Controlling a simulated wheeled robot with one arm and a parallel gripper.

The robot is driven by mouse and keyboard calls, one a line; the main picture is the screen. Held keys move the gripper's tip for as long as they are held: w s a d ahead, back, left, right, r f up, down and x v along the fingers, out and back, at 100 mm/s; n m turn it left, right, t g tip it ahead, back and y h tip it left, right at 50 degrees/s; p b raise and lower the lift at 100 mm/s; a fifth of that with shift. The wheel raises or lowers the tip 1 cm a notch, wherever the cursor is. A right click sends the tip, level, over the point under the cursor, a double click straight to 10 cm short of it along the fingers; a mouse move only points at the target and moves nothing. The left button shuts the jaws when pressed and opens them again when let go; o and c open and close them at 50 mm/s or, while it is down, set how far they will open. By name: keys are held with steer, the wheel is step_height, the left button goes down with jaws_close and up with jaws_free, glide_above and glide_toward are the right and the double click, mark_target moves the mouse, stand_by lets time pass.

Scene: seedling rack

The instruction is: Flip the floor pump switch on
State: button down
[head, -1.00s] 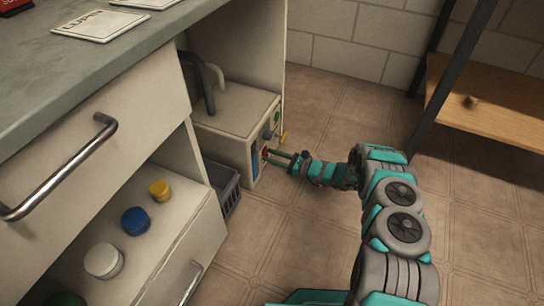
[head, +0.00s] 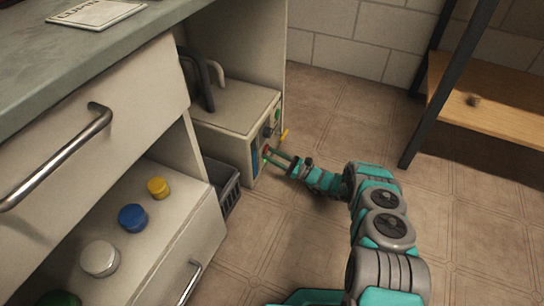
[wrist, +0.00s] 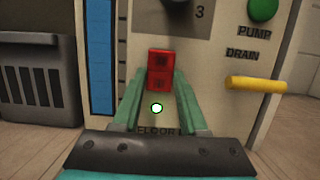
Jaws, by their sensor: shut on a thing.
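The floor pump switch (wrist: 160,68) is a small red two-part rocker on the pale front panel of a pump box (head: 232,112). Lettering that reads "FLOOR", partly covered, is below it in the wrist view. My gripper (wrist: 162,82) has its two green fingers on either side of the red switch and is shut on it. In the head view my gripper (head: 269,157) reaches the box front from the right, and the switch is mostly hidden by the fingers. A small white dot with a green rim (wrist: 157,108) shows between the fingers.
Close by on the panel are a yellow drain lever (wrist: 256,83), a green pump button (wrist: 263,9), a dark knob (wrist: 174,5) and a blue strip (wrist: 98,55). A grey crate (head: 222,180) stands left of the box.

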steer(key=shift+r, duration=0.1)
steer(key=shift+c, duration=2.2)
jaws_free()
steer(key=shift+d, duration=0.1)
steer(key=v, duration=0.7)
steer(key=shift+s+d, duration=0.1)
steer(key=shift+d, duration=0.05)
